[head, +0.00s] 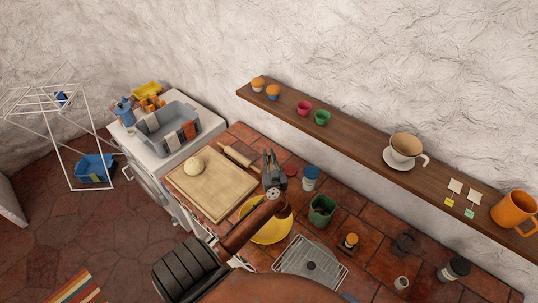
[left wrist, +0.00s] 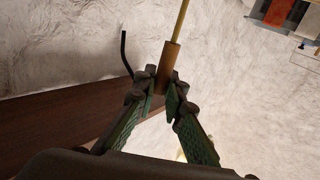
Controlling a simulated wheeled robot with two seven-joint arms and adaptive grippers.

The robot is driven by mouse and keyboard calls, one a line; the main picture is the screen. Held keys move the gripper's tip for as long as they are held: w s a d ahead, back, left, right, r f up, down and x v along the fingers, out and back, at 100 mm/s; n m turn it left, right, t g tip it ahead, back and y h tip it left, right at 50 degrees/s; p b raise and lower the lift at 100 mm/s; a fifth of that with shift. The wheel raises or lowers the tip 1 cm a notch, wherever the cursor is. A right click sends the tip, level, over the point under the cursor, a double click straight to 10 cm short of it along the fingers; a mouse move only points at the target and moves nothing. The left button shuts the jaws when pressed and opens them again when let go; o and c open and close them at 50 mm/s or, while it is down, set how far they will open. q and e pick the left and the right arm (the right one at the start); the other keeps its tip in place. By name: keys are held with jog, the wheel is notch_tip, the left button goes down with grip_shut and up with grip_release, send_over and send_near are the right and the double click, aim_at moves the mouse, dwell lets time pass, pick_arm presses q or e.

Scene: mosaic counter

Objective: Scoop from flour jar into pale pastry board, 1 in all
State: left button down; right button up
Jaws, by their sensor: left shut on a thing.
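The pale pastry board (head: 226,193) lies on the tiled counter, with a round dough ball (head: 193,166) and a rolling pin (head: 238,156) at its far side. My left gripper (head: 271,163) is above the counter, right of the board. In the left wrist view my left gripper (left wrist: 166,92) is shut on the wooden handle of a scoop (left wrist: 168,66), whose thin brass shaft runs up out of the picture. The scoop's bowl is hidden. A blue-and-white jar (head: 310,178) stands just right of the gripper; I cannot tell whether it is the flour jar. My right gripper is not in view.
A yellow plate (head: 275,232) lies partly under my arm. A green container (head: 321,210), a wire rack (head: 310,262) and small jars stand to the right. A wooden shelf (head: 360,145) with cups runs along the wall. A grey basin (head: 152,123) is left.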

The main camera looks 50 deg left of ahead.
pick_arm(q)
jog(key=shift+r+p, duration=1.7)
jog(key=shift+p, duration=0.4)
jog(key=shift+r+p, duration=0.55)
jog(key=shift+r, duration=1.6)
jog(key=s+a+f+n+g+y, duration=0.1)
jog(key=s+a+f+n+g, duration=0.2)
jog(key=s+a, duration=0.5)
jog(key=s+a+f+n+g+y, duration=0.2)
jog(key=s+a+f+n+g, duration=0.1)
jog(key=s+a, duration=0.6)
jog(key=a+f+g, duration=0.1)
jog(key=a+g, duration=0.1)
jog(key=a, duration=0.2)
jog(key=shift+s+g, duration=0.15)
jog(key=shift+g, duration=0.25)
